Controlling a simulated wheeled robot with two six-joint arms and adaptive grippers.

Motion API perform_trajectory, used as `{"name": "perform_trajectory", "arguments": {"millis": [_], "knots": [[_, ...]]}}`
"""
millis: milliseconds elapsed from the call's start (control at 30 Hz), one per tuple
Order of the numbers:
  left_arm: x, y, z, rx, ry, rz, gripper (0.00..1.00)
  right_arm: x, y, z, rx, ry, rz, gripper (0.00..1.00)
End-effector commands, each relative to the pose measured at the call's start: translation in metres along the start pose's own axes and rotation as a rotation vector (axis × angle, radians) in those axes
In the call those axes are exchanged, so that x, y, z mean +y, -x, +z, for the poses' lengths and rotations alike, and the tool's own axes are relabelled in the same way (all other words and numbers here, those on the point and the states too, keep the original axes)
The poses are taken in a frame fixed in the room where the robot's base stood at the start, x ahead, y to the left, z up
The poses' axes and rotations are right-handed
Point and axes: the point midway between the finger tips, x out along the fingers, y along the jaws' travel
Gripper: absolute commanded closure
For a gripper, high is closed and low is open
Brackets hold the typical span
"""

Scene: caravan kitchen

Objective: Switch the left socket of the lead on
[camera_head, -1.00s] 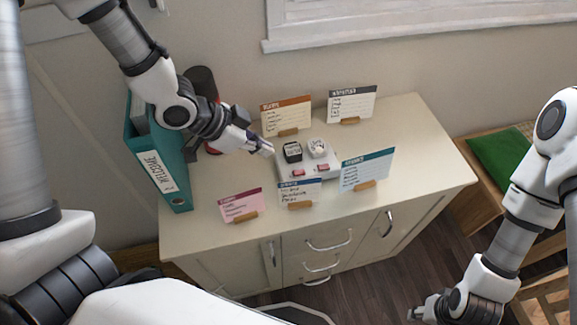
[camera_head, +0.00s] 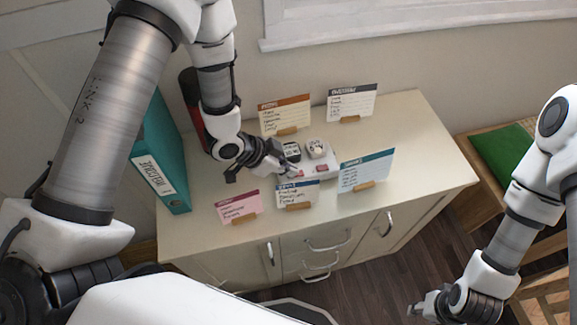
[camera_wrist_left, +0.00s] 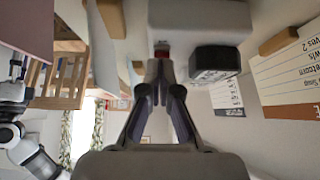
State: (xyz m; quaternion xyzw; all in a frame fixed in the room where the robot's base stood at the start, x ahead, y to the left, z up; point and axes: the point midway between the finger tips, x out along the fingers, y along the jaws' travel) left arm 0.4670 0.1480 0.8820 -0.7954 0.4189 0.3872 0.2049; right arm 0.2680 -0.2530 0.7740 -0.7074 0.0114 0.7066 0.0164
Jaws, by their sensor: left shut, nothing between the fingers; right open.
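The lead (camera_head: 331,160) is a white block with two sockets on the cabinet top. A black plug (camera_head: 292,152) sits in its left socket and a white plug (camera_head: 317,149) in its right one. The right red switch (camera_head: 322,168) shows in the head view; my left gripper hides the left one there. My left gripper (camera_head: 297,173) is shut and empty, tips at the lead's front left. In the left wrist view its tips (camera_wrist_left: 158,66) meet the left red switch (camera_wrist_left: 162,52), beside the black plug (camera_wrist_left: 214,62); contact is unclear. My right gripper (camera_head: 416,311) is open, away from the cabinet.
Cards in wooden holders stand around the lead: pink (camera_head: 238,207), blue-topped (camera_head: 297,194) and teal-topped (camera_head: 366,171) in front, orange-topped (camera_head: 285,115) and dark-topped (camera_head: 351,101) behind. A teal binder (camera_head: 163,165) stands at the left. The cabinet top's right side (camera_head: 425,150) is clear.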

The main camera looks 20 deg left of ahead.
Motion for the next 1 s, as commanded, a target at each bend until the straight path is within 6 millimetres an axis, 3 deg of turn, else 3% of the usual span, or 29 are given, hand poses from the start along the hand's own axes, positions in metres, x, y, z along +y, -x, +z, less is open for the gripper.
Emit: {"name": "perform_trajectory", "arguments": {"millis": [233,1000], "knots": [[0.0,-0.01,0.011,0.007,0.005,0.001,1.0,0.0,-0.011,0.0,0.0,0.0,0.0,0.55],[0.0,0.007,-0.003,0.01,0.0,0.001,1.0,0.0,0.008,0.0,0.0,0.0,0.0,0.55]]}}
